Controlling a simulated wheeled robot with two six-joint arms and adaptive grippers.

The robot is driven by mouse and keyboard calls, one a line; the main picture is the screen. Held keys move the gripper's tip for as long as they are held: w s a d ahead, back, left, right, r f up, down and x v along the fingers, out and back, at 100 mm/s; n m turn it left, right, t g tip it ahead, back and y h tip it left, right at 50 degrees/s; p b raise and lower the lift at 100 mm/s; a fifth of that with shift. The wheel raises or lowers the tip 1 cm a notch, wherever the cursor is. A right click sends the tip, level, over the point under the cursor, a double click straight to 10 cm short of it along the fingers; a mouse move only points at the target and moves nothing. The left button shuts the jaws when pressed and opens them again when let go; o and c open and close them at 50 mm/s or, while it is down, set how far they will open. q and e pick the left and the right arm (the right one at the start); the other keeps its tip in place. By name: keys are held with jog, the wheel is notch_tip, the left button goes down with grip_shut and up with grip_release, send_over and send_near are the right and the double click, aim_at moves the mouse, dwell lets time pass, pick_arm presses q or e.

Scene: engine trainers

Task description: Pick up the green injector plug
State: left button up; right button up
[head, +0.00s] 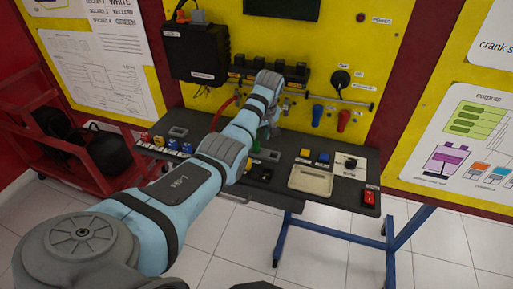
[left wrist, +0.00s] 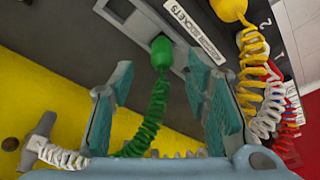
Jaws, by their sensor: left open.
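The green injector plug (head: 256,147) shows small on the bench top, just below my left gripper (head: 268,132), partly hidden by my arm. In the left wrist view the green plug (left wrist: 161,50) sits at a grey panel with its green coiled cable (left wrist: 150,115) hanging from it. My left gripper (left wrist: 160,75) is open, with one finger pad on each side of the plug and cable. Clear gaps show on both sides, and nothing is held. My right gripper is not in view.
A yellow plug (left wrist: 230,8) with yellow, white and red coiled cables stands close by on the right. A tray (head: 311,180) and a red switch box (head: 369,198) lie on the bench. The yellow board (head: 330,60) rises behind; a red cart (head: 75,150) stands left.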

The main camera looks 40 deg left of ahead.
aim_at(257, 142)
pick_arm(q)
jog(key=x, duration=0.3)
jog(key=shift+s+f+b, duration=0.1)
jog(key=shift+f+b, duration=0.1)
jog(key=shift+b, duration=0.15)
jog(key=shift+s+r, duration=0.1)
jog(key=shift+s, duration=0.05)
jog(key=shift+c, duration=0.6)
jog(key=c, duration=0.9)
